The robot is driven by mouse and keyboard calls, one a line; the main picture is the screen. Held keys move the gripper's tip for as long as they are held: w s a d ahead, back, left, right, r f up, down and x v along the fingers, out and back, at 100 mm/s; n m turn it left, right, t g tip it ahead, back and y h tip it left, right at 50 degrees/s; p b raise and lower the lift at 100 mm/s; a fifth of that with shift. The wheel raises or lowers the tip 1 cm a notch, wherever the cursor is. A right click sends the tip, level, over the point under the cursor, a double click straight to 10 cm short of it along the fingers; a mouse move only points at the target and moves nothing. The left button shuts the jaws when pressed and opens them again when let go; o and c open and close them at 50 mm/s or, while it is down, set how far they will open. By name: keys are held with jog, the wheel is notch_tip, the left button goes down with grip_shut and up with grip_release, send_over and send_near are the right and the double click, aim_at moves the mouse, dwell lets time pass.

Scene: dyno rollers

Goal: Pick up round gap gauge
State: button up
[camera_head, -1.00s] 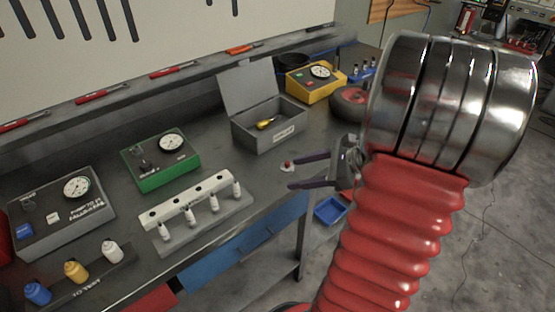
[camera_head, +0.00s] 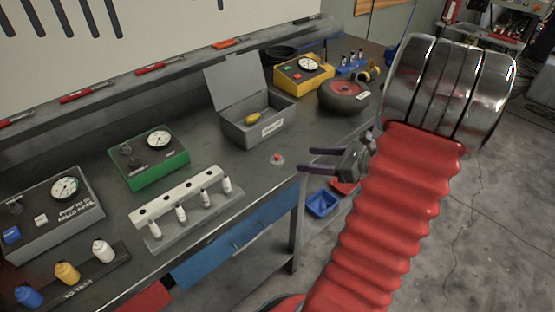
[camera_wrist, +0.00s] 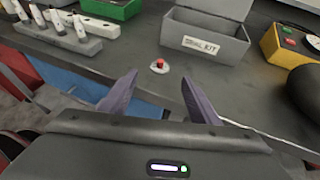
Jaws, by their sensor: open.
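A small round piece with a pale base and a red top, which looks like the round gap gauge (camera_head: 277,159), lies on the dark bench top near its front edge. It also shows in the wrist view (camera_wrist: 159,66), beyond my fingertips and roughly between them. My gripper (camera_head: 306,160) is open and empty, with its two purple fingers apart. In the wrist view my gripper (camera_wrist: 158,96) points toward the piece and does not touch it.
An open grey box (camera_head: 245,136) with a yellow item in it stands behind the piece.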

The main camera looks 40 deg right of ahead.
send_near(279, 157)
jog(key=shift+x, duration=1.9)
jog(key=shift+x, duration=2.6)
jog(key=shift+d, duration=0.1)
jog(key=c, duration=1.1)
